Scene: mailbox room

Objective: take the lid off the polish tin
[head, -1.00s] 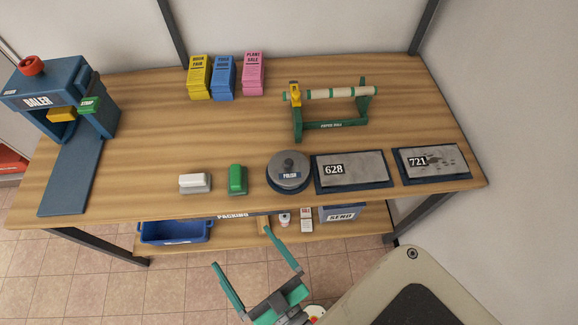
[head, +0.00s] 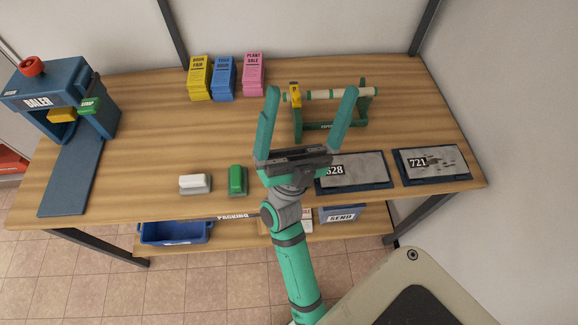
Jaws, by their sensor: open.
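My gripper (head: 312,92) is open and empty, raised over the front middle of the table. Its two teal fingers are spread wide and point toward the back of the table, over the paper roll stand in the picture. The grey round polish tin with its knobbed lid is hidden behind my gripper's palm and wrist, so I cannot tell how far the gripper is from it. The earlier frame shows the tin with its lid on, between the green block and the plate marked 628.
A green block (head: 237,180) and a white block (head: 194,183) lie left of my wrist. Plates 628 (head: 358,170) and 721 (head: 433,162) lie right. The paper roll stand (head: 365,108) and leaflet stacks (head: 225,78) stand behind, the baler (head: 50,92) far left. The table's left middle is clear.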

